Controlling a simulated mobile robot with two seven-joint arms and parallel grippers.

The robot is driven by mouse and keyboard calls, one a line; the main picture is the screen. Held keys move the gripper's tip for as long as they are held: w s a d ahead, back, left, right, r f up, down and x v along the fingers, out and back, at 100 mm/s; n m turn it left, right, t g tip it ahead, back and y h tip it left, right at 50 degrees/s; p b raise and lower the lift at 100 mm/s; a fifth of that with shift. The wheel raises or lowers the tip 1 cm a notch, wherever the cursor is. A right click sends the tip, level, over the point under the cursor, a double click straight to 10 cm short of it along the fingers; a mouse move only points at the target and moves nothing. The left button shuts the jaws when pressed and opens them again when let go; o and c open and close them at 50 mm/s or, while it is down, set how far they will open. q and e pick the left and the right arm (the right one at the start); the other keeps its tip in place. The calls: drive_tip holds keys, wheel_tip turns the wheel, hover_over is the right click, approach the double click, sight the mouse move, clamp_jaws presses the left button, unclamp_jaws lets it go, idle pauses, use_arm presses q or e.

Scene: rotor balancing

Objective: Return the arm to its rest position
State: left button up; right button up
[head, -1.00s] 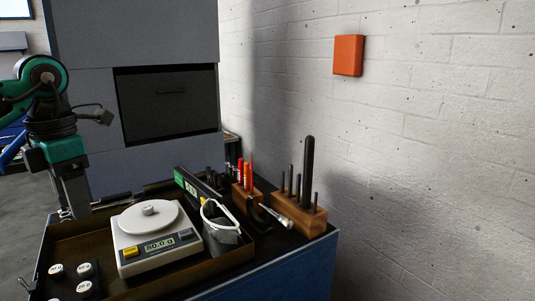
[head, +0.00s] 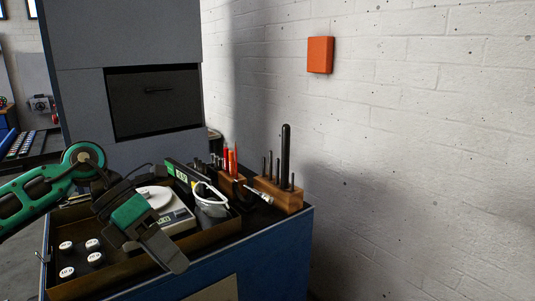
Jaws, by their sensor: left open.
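My left arm comes in from the left edge in the head view. Its left gripper (head: 172,258) is open and angled down to the right, over the front part of the brown tray (head: 215,238). No object shows between its fingers. The white scale (head: 178,219) stands in the tray behind the gripper, which hides much of it, including most of its display. The scale's round pan (head: 155,196) shows in part. My right gripper is out of view.
Several white-topped weights (head: 93,244) sit at the tray's left. A white-rimmed grey cup (head: 210,207) stands right of the scale. Wooden holders with upright tools (head: 285,199) stand at the bench's back right. A grey cabinet (head: 130,35) rises behind; a brick wall bounds the right.

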use_arm(q)
drive_tip(key=s+d+n+t+h, duration=0.1)
drive_tip(key=d+n+t+h, duration=0.6)
drive_tip(key=d+n+h, duration=0.6)
drive_tip(key=a+f+n+t+y, duration=0.4)
drive_tip(key=f+n+t+y, duration=0.25)
drive_tip(key=f+n, duration=0.35)
drive_tip(key=a+f+n+t+y, duration=0.45)
drive_tip(key=f+n+y, duration=0.25)
drive_tip(key=n, duration=0.5)
drive_tip(key=s+a+f+n+g+y, duration=0.4)
drive_tip(key=s+f+n+g+y, duration=0.1)
drive_tip(key=s+f, duration=0.7)
wheel_tip(320, 180, down, 2)
drive_tip(key=shift+s+a+f+n+g, duration=0.2)
drive_tip(key=shift+n+g, duration=0.2)
drive_tip(key=shift+n, duration=0.3)
